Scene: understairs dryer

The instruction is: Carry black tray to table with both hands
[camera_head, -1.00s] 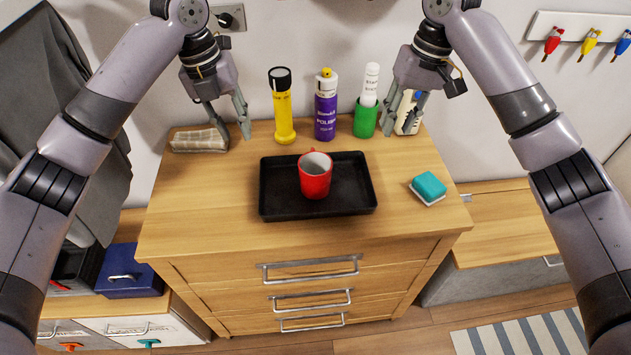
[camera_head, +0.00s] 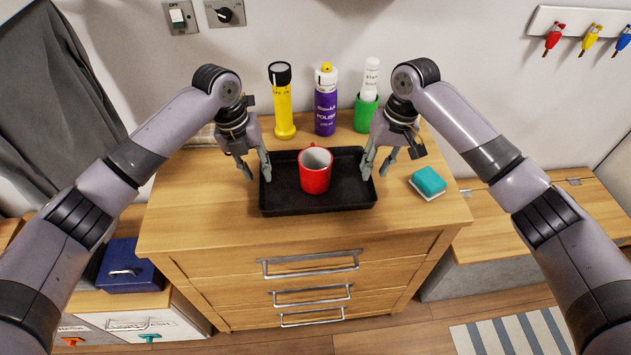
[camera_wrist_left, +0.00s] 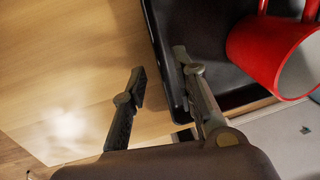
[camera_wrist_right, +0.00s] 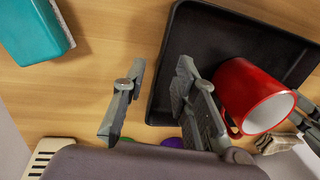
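The black tray (camera_head: 335,196) lies flat on the wooden dresser top, and a red mug (camera_head: 315,172) stands upright in it. My left gripper (camera_head: 258,172) is open at the tray's left edge; in the left wrist view one finger is over the tray's side and the other outside it, above the wood. My right gripper (camera_head: 377,170) is open at the tray's right edge; in the right wrist view one finger is over the tray (camera_wrist_right: 215,50) and the other outside. I cannot tell whether any finger touches the rim.
Behind the tray stand a yellow flashlight (camera_head: 282,105), a purple spray can (camera_head: 326,105) and a green cup holding a white tube (camera_head: 366,108). A teal sponge (camera_head: 428,182) lies to the right. A lower wooden bench (camera_head: 540,215) is at the right.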

